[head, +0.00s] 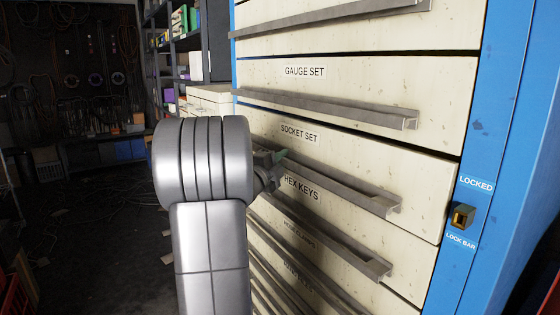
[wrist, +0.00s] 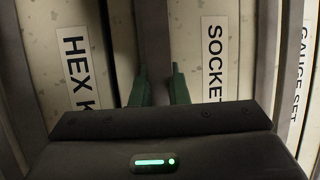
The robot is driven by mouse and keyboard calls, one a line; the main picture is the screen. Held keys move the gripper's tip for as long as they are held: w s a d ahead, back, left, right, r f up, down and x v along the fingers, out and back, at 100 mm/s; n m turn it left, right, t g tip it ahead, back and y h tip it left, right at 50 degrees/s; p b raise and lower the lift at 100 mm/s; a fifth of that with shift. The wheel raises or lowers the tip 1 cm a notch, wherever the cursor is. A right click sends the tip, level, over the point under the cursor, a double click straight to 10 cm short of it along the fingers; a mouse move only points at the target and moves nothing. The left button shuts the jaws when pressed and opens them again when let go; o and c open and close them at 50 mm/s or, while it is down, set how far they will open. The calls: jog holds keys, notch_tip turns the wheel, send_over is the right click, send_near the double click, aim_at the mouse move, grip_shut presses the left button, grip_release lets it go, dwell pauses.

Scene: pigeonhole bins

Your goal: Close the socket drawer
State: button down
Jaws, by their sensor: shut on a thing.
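The socket drawer (head: 420,185) is a cream drawer front labelled SOCKET SET, below the gauge drawer in the head view. Its label also shows in the wrist view (wrist: 214,60). Its long grey bar handle (head: 350,188) runs below the label. My gripper (head: 272,168) is at the left part of this handle, partly hidden behind my arm. In the wrist view, my gripper's two dark green fingers (wrist: 160,90) stand on either side of the handle bar (wrist: 154,40), shut on it. The drawer front looks roughly in line with its neighbours; I cannot tell any small gap.
The gauge drawer (head: 440,95) is above and the hex keys drawer (head: 405,265) below, both with protruding handles. A blue frame (head: 505,130) at right carries a brass lock knob (head: 462,217) between LOCKED and LOCK BAR labels. Dark floor (head: 105,215) lies left, with cables on it.

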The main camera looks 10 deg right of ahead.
jog(key=shift+w+d, duration=0.25)
jog(key=shift+d, duration=0.4)
jog(key=c, duration=1.7)
grip_release()
jog(key=v, duration=1.3)
jog(key=shift+s+a+f+b, duration=0.2)
jog(key=shift+s+a+b, duration=0.1)
jog(key=shift+b, duration=0.15)
